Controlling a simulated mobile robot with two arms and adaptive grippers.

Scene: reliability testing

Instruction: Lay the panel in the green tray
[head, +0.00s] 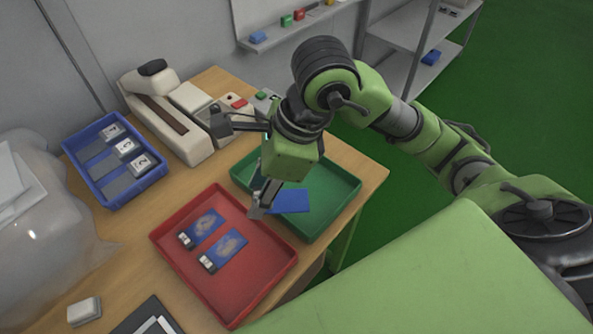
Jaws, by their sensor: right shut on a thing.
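A blue panel (291,201) is at my right gripper (262,201), over the near left part of the green tray (334,206). My right gripper is shut on the panel at the panel's left end. The arm hides part of the tray's far side. I cannot tell whether the panel touches the tray floor. My left gripper is not in view.
A red tray (225,285) with two blue panels stands left of the green tray. A blue bin (105,185) with several labelled pieces and a beige testing machine (165,125) stand farther back. A white block (84,311) lies at the front left.

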